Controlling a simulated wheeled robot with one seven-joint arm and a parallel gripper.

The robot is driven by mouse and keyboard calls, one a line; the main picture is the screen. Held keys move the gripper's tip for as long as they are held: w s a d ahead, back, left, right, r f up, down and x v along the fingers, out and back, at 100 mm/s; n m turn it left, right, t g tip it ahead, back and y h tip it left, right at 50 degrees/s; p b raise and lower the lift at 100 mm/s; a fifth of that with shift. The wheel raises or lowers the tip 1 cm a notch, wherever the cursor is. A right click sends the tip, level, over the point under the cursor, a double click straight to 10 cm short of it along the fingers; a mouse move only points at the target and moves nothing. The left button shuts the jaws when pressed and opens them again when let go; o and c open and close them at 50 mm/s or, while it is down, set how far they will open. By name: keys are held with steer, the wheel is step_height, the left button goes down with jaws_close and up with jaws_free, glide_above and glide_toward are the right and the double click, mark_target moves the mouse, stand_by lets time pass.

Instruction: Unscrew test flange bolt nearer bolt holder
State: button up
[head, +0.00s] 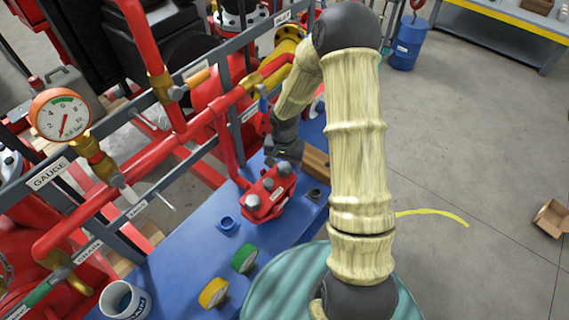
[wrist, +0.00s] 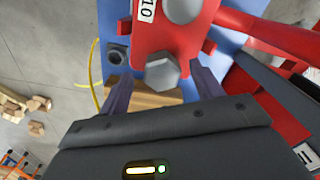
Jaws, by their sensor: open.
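The red test flange (head: 266,194) stands on the blue skid deck, with one grey hex bolt (head: 284,168) at its end near my gripper and another (head: 252,203) at the far end. In the wrist view the near bolt's hex head (wrist: 162,72) shows between my fingertips, and the other bolt (wrist: 183,9) is at the top edge. My gripper (wrist: 160,76) is open and empty, a finger to each side of the near bolt; contact cannot be told. A dark square socket (head: 316,195), possibly the bolt holder, sits beside the flange; it also shows in the wrist view (wrist: 118,54).
A wooden block (head: 315,161) lies close to my gripper. A blue ring-shaped cup (head: 228,225), green tape (head: 244,258) and yellow tape (head: 213,292) sit on the deck. Red pipes (head: 160,150) and a grey rail run along the left. Open floor is at the right.

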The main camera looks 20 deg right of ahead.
steer(key=shift+a+f, duration=0.2)
steer(key=shift+f, duration=0.25)
